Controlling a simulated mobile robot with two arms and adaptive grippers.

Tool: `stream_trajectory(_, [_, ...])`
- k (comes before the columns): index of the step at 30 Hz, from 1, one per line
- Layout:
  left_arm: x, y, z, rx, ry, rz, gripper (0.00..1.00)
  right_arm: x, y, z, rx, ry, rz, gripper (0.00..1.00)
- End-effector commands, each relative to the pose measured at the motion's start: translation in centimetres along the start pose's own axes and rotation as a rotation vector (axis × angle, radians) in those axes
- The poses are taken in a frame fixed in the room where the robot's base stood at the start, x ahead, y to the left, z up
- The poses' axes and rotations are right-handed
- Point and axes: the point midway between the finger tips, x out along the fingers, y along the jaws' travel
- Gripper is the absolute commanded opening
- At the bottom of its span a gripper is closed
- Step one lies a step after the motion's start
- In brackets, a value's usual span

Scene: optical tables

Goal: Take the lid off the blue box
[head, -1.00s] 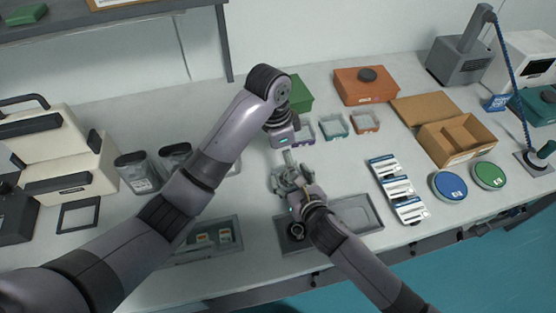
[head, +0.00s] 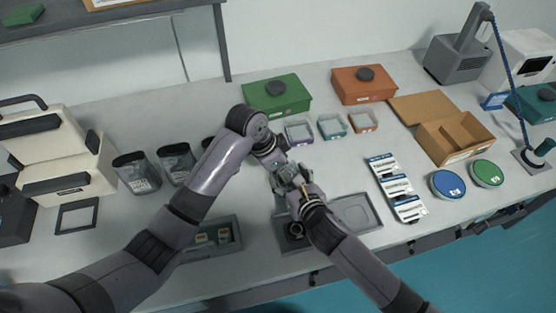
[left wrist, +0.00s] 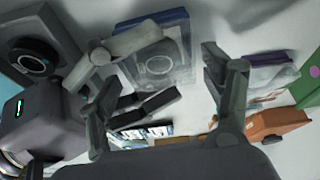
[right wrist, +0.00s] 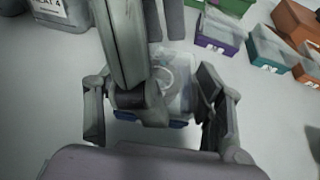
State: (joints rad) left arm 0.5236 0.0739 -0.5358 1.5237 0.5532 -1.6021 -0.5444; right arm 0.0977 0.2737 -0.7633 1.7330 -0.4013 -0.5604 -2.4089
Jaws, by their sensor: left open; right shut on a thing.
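The blue box is a small clear-topped box with blue edges. It shows in the left wrist view (left wrist: 158,67) and the right wrist view (right wrist: 178,88); the arms hide most of it in the head view. My right gripper (head: 291,186) is shut on the box and holds it above the bench; its fingers lie on both sides of it in the right wrist view (right wrist: 155,100). My left gripper (head: 279,172) is open over the lid. In the left wrist view its spread fingers (left wrist: 163,95) frame the box. I cannot tell whether they touch the lid.
A tray (head: 361,212) lies beneath the grippers. Small purple (head: 299,131), teal (head: 332,125) and orange (head: 364,121) boxes stand behind, before a green box (head: 277,95) and a large orange box (head: 364,85). Labelled packs (head: 397,188) lie at right.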

Motion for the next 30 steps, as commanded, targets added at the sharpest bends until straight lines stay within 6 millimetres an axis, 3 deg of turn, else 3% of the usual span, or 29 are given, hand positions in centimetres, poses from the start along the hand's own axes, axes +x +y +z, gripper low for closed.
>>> stream_trajectory(6, [2.0, 0.0, 0.0, 0.000, 0.000, 0.000, 0.73, 0.0, -0.1, 0.0, 0.000, 0.001, -0.001, 0.12])
stream_trajectory(16, [2.4, 0.0, 0.0, 0.000, -0.001, -0.001, 0.73, 0.0, -0.1, 0.0, 0.000, 0.001, -0.001, 0.12])
stream_trajectory(30, [2.3, 0.0, 0.0, 0.000, -0.001, -0.001, 0.43, 0.0, -0.1, 0.0, 0.000, 0.001, -0.001, 0.12])
